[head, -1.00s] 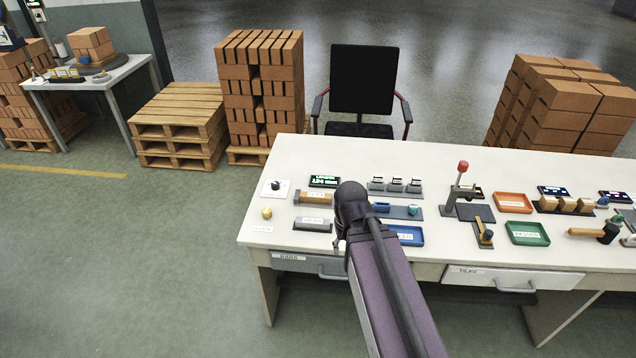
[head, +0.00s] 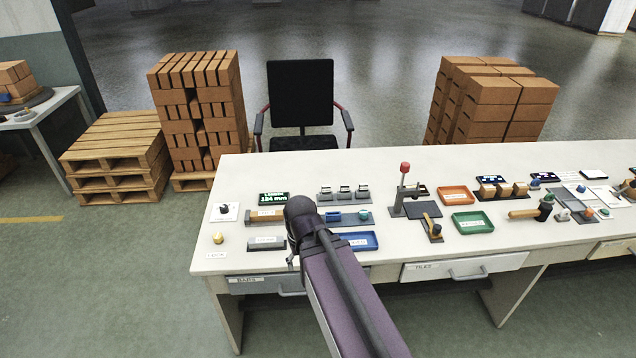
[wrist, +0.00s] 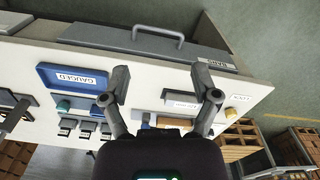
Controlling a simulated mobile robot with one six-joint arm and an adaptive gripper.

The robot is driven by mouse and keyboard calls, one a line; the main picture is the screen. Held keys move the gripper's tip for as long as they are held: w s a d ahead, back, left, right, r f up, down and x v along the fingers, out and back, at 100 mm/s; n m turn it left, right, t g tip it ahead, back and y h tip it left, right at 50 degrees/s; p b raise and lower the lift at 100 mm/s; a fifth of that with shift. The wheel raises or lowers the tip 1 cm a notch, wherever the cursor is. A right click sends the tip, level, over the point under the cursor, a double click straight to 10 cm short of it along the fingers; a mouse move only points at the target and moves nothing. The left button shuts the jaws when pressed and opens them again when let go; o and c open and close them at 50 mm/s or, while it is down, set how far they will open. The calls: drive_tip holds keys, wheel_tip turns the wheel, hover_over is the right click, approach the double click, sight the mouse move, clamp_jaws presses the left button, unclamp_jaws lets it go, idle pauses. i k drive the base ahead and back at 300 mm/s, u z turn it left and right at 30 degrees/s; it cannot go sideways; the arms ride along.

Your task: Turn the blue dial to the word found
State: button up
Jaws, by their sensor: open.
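A small blue knob (head: 581,188) sits by the white panels at the right of the bench; it may be the blue dial, but it is too small to tell, and I can read no word "found" there. A black knob on a white plate (head: 224,211) is at the bench's left end. My gripper shows in the wrist view (wrist: 162,84), fingers spread and empty above the bench's front left part, near the blue tray marked GAUGED (wrist: 75,79). In the head view my arm hides most of it. It is far left of the blue knob.
The white bench (head: 400,165) carries a red-knobbed lever press (head: 404,185), an orange tray (head: 457,195), a green tray (head: 473,222) and a wooden-handled tool (head: 530,212). Drawers (head: 465,267) line its front. A chair (head: 301,95) and brick stacks (head: 495,100) stand behind.

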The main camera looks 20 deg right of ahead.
sight(582, 189)
drive_tip(key=z, duration=5.3)
drive_tip(key=i, duration=0.1)
drive_tip(key=u, duration=3.1)
drive_tip(key=i, duration=0.6)
drive_tip(key=z, duration=0.1)
drive_tip(key=k, duration=0.4)
